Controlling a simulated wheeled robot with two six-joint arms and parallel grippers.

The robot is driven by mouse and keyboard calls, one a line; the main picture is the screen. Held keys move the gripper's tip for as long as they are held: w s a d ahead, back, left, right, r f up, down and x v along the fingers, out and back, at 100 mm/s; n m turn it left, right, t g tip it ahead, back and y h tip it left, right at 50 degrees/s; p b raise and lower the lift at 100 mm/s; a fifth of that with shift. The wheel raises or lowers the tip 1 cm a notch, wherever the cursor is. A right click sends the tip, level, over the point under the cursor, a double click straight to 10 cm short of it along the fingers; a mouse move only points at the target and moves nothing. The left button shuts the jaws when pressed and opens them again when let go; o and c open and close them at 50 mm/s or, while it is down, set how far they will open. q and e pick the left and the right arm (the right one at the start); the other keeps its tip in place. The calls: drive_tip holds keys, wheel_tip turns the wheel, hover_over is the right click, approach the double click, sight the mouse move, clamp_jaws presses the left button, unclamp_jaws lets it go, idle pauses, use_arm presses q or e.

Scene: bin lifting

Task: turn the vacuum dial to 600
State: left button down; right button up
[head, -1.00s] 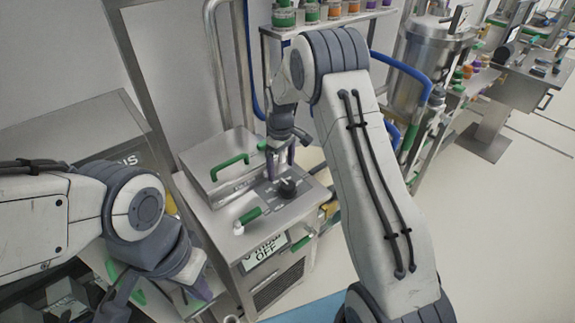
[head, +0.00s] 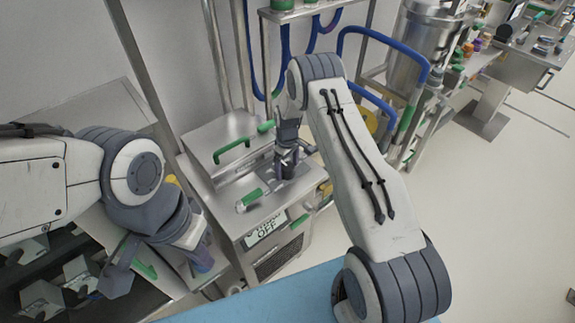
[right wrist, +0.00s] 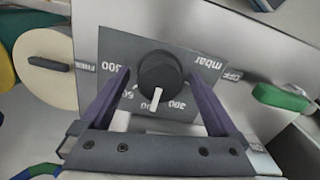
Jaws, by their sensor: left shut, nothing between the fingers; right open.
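The black vacuum dial (right wrist: 158,73) shows in the right wrist view on a dark panel marked "mbar". Its white pointer faces the bottom of the picture, between a partly hidden label starting "60" and one reading like "300". My right gripper (right wrist: 159,82) is open, its purple fingers on opposite sides of the dial; I cannot tell whether they touch it. In the head view my right gripper (head: 286,168) is over the machine's top and hides the dial. My left gripper (head: 203,264) is shut and empty at lower left, away from the dial.
A steel lid with a green handle (head: 232,150) lies left of the panel. A green-handled lever (head: 249,199) and an "OFF" display (head: 265,229) are in front. Blue hoses (head: 345,70) and a steel vessel (head: 425,50) stand behind. Open floor lies right.

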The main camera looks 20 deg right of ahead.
drive_tip(key=c, duration=1.4)
drive_tip(key=shift+f+m+b, duration=0.2)
drive_tip(key=shift+m+b, duration=1.3)
drive_tip(key=m+b, duration=0.3)
drive_tip(key=m, duration=0.1)
drive_tip(key=m+b, duration=0.2)
drive_tip(key=m, duration=0.2)
drive_tip(key=shift+r+m, duration=0.1)
drive_tip(key=shift+m, duration=0.3)
drive_tip(key=shift+r+m+b, duration=0.1)
drive_tip(key=shift+m+b, duration=0.5)
drive_tip(key=shift+m, duration=1.4)
drive_tip(key=o, duration=1.4)
